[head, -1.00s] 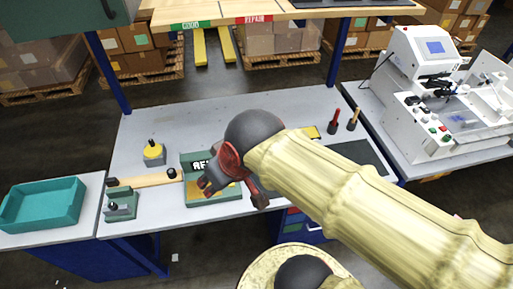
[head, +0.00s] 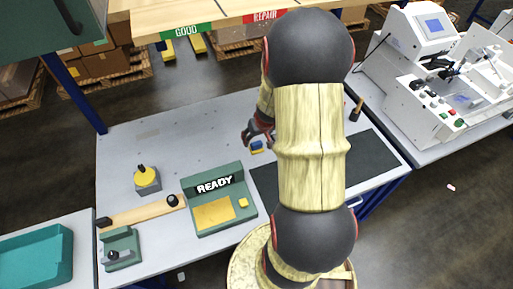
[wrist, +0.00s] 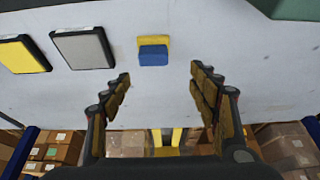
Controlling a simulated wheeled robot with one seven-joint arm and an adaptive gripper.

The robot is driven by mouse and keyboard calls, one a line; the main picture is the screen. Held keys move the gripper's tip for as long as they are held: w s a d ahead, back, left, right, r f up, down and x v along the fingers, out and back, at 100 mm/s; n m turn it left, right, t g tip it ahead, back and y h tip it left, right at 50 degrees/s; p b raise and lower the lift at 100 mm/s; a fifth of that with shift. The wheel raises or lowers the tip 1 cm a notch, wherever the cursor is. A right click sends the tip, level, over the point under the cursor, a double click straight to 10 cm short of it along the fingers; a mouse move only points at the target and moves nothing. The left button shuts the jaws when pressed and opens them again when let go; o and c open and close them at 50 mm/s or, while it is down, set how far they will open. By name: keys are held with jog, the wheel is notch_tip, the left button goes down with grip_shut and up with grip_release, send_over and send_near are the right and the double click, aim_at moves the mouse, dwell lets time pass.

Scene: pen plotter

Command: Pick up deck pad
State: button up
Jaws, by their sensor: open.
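No label marks the deck pad, so I cannot tell for sure which thing it is. A small block with a blue part and a yellow part (wrist: 153,53) lies on the pale table, just beyond my fingertips and roughly midway between them. My gripper (wrist: 160,72) is open and empty, its two fingers spread. In the head view my gripper (head: 258,132) hangs close to the block (head: 257,147), partly hidden by my arm. Two flat dark-rimmed pads, one grey (wrist: 84,47) and one yellow (wrist: 22,54), lie left in the wrist view.
A green device (head: 213,222) reading READY has a yellow plate. Left of it are a wooden bar (head: 147,211), a yellow-topped knob (head: 146,178) and a green clamp (head: 120,248). A dark mat (head: 375,160) lies right. A teal tray (head: 40,255) stands at left.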

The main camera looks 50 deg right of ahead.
aim_at(257, 143)
jog(key=f, duration=0.1)
jog(key=d+f+b, duration=0.1)
jog(key=f, duration=0.1)
jog(key=shift+w, duration=0.15)
jog(key=shift+b+x, duration=1.2)
jog(key=shift+x, duration=1.5)
jog(key=shift+d, duration=0.1)
jog(key=shift+c, duration=1.4)
jog(key=c, duration=1.1)
jog(key=shift+r+p, duration=0.45)
jog(key=shift+r, duration=0.2)
notch_tip(257, 143, up, 2)
jog(key=shift+r+p, duration=0.15)
jog(key=shift+p, duration=0.5)
jog(key=s+d+r, duration=0.1)
jog(key=s+r, duration=0.3)
jog(key=s, duration=0.3)
jog(key=s+d+r+p, duration=0.1)
jog(key=s+r, duration=0.4)
jog(key=s, duration=0.2)
jog(key=shift+d+r, duration=0.3)
jog(key=shift+d, duration=0.1)
